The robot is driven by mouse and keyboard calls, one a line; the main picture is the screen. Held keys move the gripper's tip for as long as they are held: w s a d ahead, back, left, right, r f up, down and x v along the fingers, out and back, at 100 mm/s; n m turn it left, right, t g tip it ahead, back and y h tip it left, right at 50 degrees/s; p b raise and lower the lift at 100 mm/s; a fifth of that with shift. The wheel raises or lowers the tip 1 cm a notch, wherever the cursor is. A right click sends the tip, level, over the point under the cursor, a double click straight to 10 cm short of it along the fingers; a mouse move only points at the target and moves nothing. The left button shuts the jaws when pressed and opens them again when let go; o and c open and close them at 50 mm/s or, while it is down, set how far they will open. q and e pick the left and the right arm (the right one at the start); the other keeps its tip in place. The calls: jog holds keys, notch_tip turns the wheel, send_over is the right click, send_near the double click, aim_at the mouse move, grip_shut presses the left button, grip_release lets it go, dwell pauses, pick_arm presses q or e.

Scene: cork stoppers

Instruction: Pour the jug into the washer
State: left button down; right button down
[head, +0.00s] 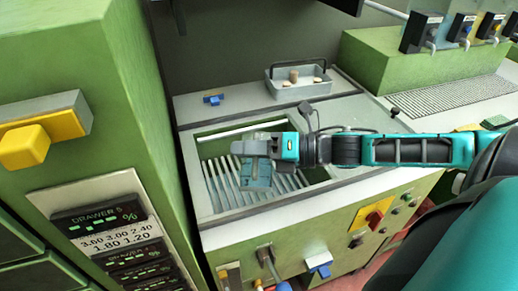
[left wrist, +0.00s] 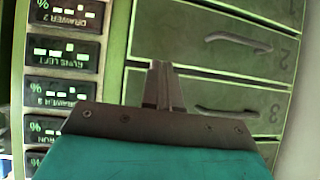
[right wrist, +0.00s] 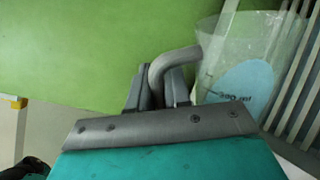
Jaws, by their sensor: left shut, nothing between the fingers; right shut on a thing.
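The washer (head: 205,205) is a green cabinet with a pale top and an open slatted basin. My right gripper (head: 268,146) is over this basin, shut on the jug's grey handle; the fingers also show in the right wrist view (right wrist: 160,88). The jug (head: 257,178) is translucent and hangs over the slats; it is clear-walled in the right wrist view (right wrist: 225,45), with a blue patch bearing small print. I cannot tell its exact tilt or whether the blue is liquid. My left gripper (left wrist: 161,85) is shut and empty before green drawers, out of the head view.
A grey caddy (head: 298,88) with cork-coloured pieces stands behind the basin, near a blue clip-like part (head: 213,99). A tall green drawer cabinet (head: 95,130) with a yellow knob (head: 24,147) rises at the left. A black knob (head: 394,112) stands right of the basin.

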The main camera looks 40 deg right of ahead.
jog(key=shift+w+d+r+m, duration=0.1)
jog(key=shift+w+r+m, duration=0.05)
jog(key=shift+w+m, duration=0.15)
jog(key=shift+w+d+m, duration=0.2)
jog(key=shift+d+m, duration=0.05)
jog(key=shift+m, duration=0.25)
jog(key=shift+w+d, duration=0.15)
jog(key=shift+w+d+m, duration=0.1)
jog(key=shift+w+m, duration=0.05)
jog(key=shift+m, duration=0.15)
jog(key=shift+b, duration=0.55)
jog(key=shift+w+d+m+g+b, duration=0.2)
jog(key=shift+m+g+b, duration=0.2)
jog(key=shift+b, duration=0.25)
